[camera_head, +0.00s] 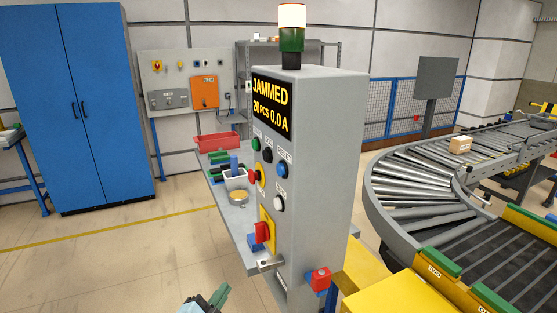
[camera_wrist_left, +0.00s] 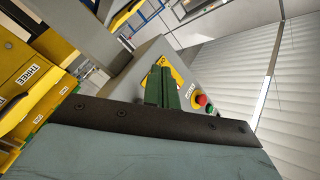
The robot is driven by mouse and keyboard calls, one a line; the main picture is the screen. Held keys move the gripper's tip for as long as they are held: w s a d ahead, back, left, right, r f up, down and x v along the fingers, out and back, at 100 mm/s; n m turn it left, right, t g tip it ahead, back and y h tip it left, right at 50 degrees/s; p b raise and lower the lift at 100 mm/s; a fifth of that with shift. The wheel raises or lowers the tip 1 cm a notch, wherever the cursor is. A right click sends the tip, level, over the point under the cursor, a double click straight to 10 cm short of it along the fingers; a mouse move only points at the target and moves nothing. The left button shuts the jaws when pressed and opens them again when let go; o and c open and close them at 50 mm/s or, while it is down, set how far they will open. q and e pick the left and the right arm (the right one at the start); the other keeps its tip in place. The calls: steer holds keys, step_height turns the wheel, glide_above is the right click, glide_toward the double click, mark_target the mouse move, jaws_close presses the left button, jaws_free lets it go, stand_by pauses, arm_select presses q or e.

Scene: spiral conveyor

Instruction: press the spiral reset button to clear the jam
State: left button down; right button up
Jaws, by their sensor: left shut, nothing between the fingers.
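A grey control pillar (camera_head: 325,150) stands in the middle of the head view. Its display (camera_head: 271,104) reads JAMMED, 20PCS, 0.0 A. Below it are a green button (camera_head: 255,144), a black button (camera_head: 267,155) and a blue button (camera_head: 283,170) whose label seems to read RESET. A white button (camera_head: 279,203) sits lower. My left gripper (camera_head: 215,297) is at the bottom edge, low and in front of the pillar, apart from the buttons. In the left wrist view its green fingers (camera_wrist_left: 161,88) are shut and empty. My right gripper is not in view.
A red emergency stop (camera_head: 253,176) and a red rotary switch (camera_head: 262,232) stick out of the pillar front. A workbench (camera_head: 237,217) with bins stands behind it. The roller conveyor (camera_head: 405,190) curves at right. The floor at left is clear.

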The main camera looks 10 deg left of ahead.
mark_target(280, 170)
arm_select(q)
step_height(280, 170, up, 30)
steer(key=s+d+m+t+h+p, duration=0.1)
steer(key=d+m+t+h+p, duration=0.1)
steer(key=m+t+h, duration=0.3)
steer(key=m+h+p, duration=0.1)
steer(key=m, duration=0.2)
steer(key=shift+s+d+r+m, duration=0.2)
steer(key=shift+s+r+m, duration=0.1)
steer(key=shift+m, duration=0.1)
steer(key=shift+w+d, duration=0.1)
steer(key=shift+d, duration=0.05)
steer(key=w+d+b, duration=0.1)
steer(key=w+d, duration=0.3)
steer(key=d, duration=0.3)
steer(key=shift+w+b, duration=0.3)
steer(key=shift+w, duration=0.1)
steer(key=shift+d, duration=0.1)
steer(key=shift+w+d, duration=0.25)
steer(key=shift+d, duration=0.05)
